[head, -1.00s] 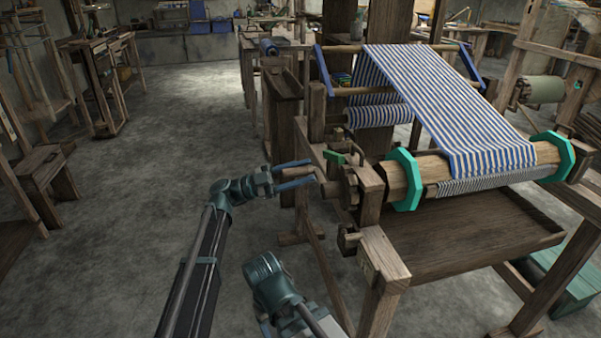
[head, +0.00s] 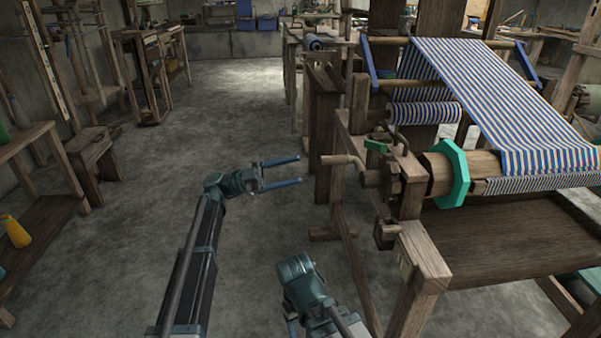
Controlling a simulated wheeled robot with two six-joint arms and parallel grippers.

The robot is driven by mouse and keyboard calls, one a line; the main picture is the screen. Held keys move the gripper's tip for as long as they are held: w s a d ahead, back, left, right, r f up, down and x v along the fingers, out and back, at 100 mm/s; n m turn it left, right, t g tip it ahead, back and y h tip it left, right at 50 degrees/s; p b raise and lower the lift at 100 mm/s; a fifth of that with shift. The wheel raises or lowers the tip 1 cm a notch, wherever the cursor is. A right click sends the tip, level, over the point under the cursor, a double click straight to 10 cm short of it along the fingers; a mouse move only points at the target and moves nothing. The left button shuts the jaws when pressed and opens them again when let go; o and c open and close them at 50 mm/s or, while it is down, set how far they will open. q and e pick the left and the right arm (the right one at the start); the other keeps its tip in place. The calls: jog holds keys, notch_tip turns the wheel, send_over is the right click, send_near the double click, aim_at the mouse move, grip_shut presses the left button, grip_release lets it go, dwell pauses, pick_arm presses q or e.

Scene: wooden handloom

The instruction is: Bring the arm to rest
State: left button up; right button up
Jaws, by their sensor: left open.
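My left gripper (head: 299,169) is open and empty, with its two blue fingers apart and pointing right over the floor. The loom's wooden crank handle (head: 342,160) is just to the right of the fingertips, with a gap between them in the picture. My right gripper (head: 292,322) is low in the view, mostly hidden behind its own wrist, so its jaws cannot be made out.
The handloom (head: 415,235) fills the right side, with striped blue and white cloth (head: 490,90) and a green-flanged beam (head: 452,175). A stool (head: 92,155) and a shelf with a yellow bottle (head: 16,231) stand left. The floor between is clear.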

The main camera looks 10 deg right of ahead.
dwell(0.3)
pick_arm(q)
jog(key=s+a+f+n+t+y, duration=0.1)
jog(key=s+f+n+t+y, duration=0.1)
jog(key=s+f+n+y, duration=0.45)
jog(key=s+a+f+n+t+y, duration=0.1)
jog(key=s+f+n+t+y, duration=0.2)
jog(key=f+n, duration=0.7)
jog(key=s+a+f+n+y, duration=0.6)
jog(key=a, duration=0.3)
jog(key=s+a+f+n+y, duration=0.5)
jog(key=s+a+f+y, duration=0.1)
jog(key=a, duration=0.4)
jog(key=s+d+r+m+p, duration=0.3)
jog(key=s+d, duration=0.2)
jog(key=d, duration=0.5)
notch_tip(320, 180, up, 38)
jog(key=p, duration=3.8)
jog(key=shift+s+d+f+y, duration=0.25)
jog(key=shift+d+y, duration=0.05)
jog(key=shift+y, duration=0.15)
